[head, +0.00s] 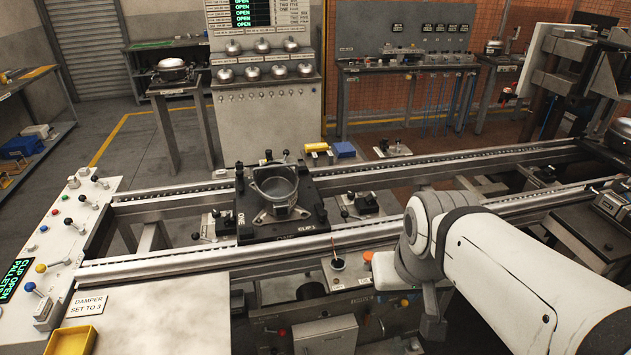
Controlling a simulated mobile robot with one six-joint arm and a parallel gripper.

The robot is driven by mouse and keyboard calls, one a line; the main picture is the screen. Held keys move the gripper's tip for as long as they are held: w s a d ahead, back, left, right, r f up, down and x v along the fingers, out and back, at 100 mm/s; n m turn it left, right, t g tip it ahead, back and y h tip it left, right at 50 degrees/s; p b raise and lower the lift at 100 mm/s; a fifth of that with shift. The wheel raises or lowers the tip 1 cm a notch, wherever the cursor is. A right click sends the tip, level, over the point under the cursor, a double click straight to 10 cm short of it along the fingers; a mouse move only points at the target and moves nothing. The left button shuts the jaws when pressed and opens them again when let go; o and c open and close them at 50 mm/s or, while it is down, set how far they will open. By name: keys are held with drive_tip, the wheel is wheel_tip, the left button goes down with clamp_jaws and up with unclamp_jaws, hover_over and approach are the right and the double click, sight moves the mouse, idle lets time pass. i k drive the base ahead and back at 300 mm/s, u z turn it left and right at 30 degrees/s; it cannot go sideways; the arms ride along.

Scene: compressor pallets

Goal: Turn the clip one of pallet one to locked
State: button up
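Pallet one (258,233) is a black plate marked "ONE" on its left side, sitting across the two rails near the middle of the head view. It carries an open grey round housing (276,190) on a light metal bracket. A "CLIP 1" label (296,227) is on its front edge. Small dark knobs show around the plate's edges; I cannot tell which is clip one or how it is turned. My gripper (432,328) hangs below my white wrist, to the right and in front of the pallet, apart from it. Its fingers are too small and dark to read.
A control panel (70,225) with coloured buttons stands left; its green screen (14,280) reads "CLIP OPEN PALLET". A yellow tray (72,341) and a "DAMPER SET TO 3" sign (88,305) are at the front left. A small post (337,262) stands between pallet and arm.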

sight(322, 214)
drive_tip(key=i, duration=0.95)
